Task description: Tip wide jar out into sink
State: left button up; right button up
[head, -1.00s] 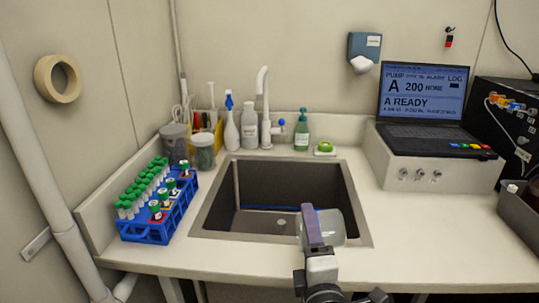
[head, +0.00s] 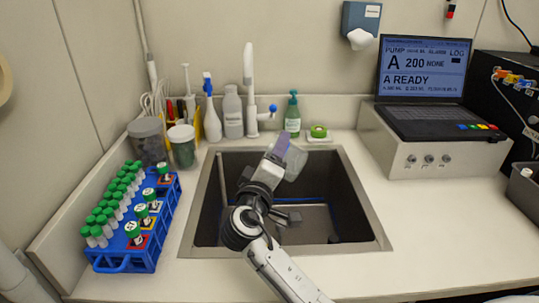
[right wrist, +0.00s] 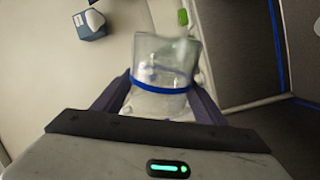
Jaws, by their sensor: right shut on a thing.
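The wide jar (head: 295,162) is clear and see-through. It is held tilted over the back part of the sink (head: 378,232) in the head view. My right gripper (head: 281,149) is shut on it, and one purple finger covers part of the jar. In the right wrist view the jar (right wrist: 160,62), with a blue band around it, sits between the two fingers of my right gripper (right wrist: 160,95). I cannot tell whether liquid is in it or leaving it. My left gripper is not in view.
The faucet (head: 249,95) stands behind the sink, with a green soap bottle (head: 292,118) and white bottles near it. A blue tube rack (head: 150,240) is at the left. A laptop (head: 425,80) sits on a box at the right.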

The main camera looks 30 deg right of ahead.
jog(key=m+b, duration=0.6)
jog(key=shift+s+d+f+b, duration=0.15)
jog(key=shift+s+d+b, duration=0.1)
jog(key=shift+s+b, duration=0.15)
jog(key=m+b, duration=0.2)
jog(key=b, duration=0.1)
jog(key=m+b, duration=0.1)
jog(key=m, duration=0.1)
jog(key=shift+s+d+r, duration=0.2)
jog(key=shift+r, duration=0.05)
jog(key=shift+s+d+r+m+b, duration=0.15)
jog(key=shift+r+m+b, duration=0.1)
jog(key=shift+m+b, duration=0.8)
jog(key=shift+r+m, duration=0.2)
jog(key=shift+m, duration=0.15)
jog(key=shift+r, duration=0.1)
